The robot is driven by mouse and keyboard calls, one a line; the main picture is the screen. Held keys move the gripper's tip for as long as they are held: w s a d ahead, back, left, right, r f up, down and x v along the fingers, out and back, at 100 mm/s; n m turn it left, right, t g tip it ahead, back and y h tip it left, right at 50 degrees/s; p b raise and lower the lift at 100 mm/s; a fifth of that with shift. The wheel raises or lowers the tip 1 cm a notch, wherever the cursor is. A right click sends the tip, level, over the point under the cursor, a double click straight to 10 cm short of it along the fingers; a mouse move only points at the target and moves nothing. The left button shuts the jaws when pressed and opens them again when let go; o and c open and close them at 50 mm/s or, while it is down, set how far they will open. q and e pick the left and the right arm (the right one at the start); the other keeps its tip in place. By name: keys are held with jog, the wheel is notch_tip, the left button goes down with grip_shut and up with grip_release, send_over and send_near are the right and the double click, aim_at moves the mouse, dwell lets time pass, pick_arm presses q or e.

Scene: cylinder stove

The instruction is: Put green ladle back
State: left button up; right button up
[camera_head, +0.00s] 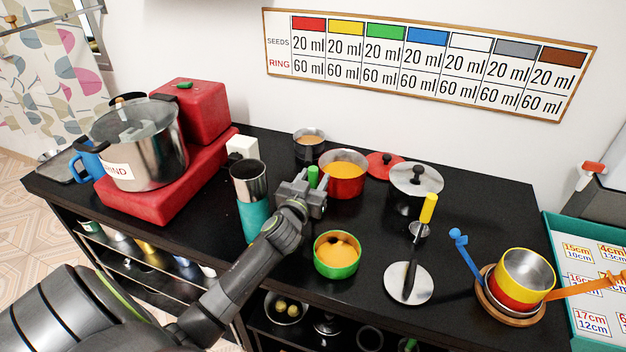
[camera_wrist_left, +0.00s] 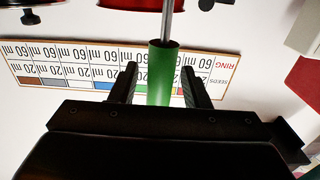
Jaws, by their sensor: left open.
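The green ladle shows as a green handle (camera_head: 313,176) at my left gripper (camera_head: 310,186) in the head view. In the left wrist view, the green handle (camera_wrist_left: 160,75) stands between the two fingers of the left gripper (camera_wrist_left: 159,72), with a thin metal rod running from it to the top edge. The gripper is open around the handle, with a small gap visible at the fingers. The ladle's bowl is hidden in both views. My right gripper is not in view.
An orange-filled red pot (camera_head: 345,180) is just behind the gripper, and an orange-filled green pot (camera_head: 337,255) is in front. A teal-and-metal cylinder (camera_head: 252,205) stands left. A yellow-handled ladle (camera_head: 427,212) and lidded pot (camera_head: 415,182) are right. A red stove (camera_head: 150,200) bears a large pot (camera_head: 140,150).

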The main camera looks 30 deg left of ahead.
pick_arm(q)
jog(key=shift+r+p, duration=0.25)
jog(key=shift+p, duration=0.05)
jog(key=b+v, duration=0.1)
jog(key=v, duration=1.1)
jog(key=shift+b, duration=0.4)
jog(key=shift+f, duration=0.2)
